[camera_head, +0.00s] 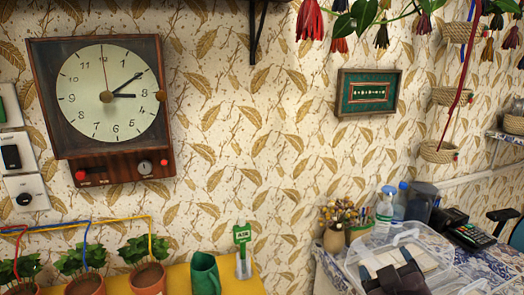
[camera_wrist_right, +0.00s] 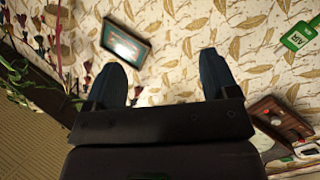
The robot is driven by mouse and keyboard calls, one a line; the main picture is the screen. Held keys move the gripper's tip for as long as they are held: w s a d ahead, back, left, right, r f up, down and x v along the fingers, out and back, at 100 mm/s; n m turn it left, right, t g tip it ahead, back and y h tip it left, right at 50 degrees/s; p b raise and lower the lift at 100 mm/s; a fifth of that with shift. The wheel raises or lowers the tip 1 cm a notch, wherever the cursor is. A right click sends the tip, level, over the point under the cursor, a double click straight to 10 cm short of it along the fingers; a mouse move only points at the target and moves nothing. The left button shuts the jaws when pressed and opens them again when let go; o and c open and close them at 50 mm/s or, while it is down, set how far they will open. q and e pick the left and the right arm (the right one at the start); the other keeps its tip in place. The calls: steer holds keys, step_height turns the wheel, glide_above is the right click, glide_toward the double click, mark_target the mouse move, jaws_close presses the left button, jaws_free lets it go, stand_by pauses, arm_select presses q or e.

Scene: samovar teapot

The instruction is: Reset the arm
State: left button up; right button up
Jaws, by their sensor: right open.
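My right gripper (camera_head: 385,265) is low at the right in the head view, in front of the clear plastic box. In the right wrist view its two dark fingers (camera_wrist_right: 160,75) are spread apart with nothing between them. Beyond them is the leaf-patterned wall. My left gripper is not in view.
A clear plastic box (camera_head: 408,240) stands on the right table near a spray bottle (camera_head: 384,205) and a vase (camera_head: 334,238). At left are a wall clock (camera_head: 90,120), potted plants (camera_head: 147,275) and a green watering can (camera_head: 204,275). A framed picture (camera_head: 368,93) hangs on the wall.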

steer(key=s+d+f+m+g+y, duration=0.1)
steer(key=s+d+f+m+g, duration=0.15)
steer(key=s+f+g, duration=0.7)
steer(key=s+d+f+m+g+y, duration=0.1)
steer(key=s+f+m+g, duration=0.25)
steer(key=s+f, duration=1.1)
steer(key=w+f+n+t, duration=0.1)
steer(key=w+f+t, duration=0.2)
steer(key=f+t, duration=0.3)
steer(key=shift+w+f+n+t, duration=0.3)
steer(key=shift+f+t, duration=0.05)
steer(key=shift+t, duration=0.35)
